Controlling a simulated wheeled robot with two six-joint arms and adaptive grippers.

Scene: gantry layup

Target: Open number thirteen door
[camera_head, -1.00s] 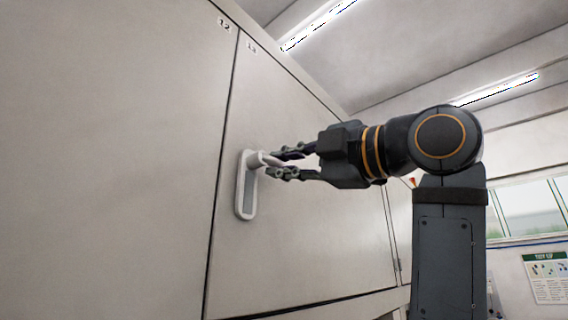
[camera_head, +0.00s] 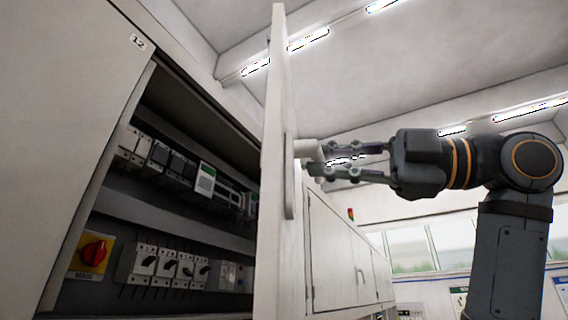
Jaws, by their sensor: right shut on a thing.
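The number thirteen door (camera_head: 272,190) is a pale grey cabinet door. It stands swung far open and shows nearly edge-on in the middle of the head view. Its white handle (camera_head: 305,149) sticks out on the door's right side. My right gripper (camera_head: 322,161) is shut on the handle, with its fingers reaching in from the right. The number on this door is not visible now. My left gripper is not in view.
The open cabinet shows breakers (camera_head: 165,262), a red rotary switch on a yellow plate (camera_head: 93,252) and shelves of modules (camera_head: 170,163). Closed door 12 (camera_head: 65,110) is at the left. More closed cabinets (camera_head: 335,255) stand beyond the door.

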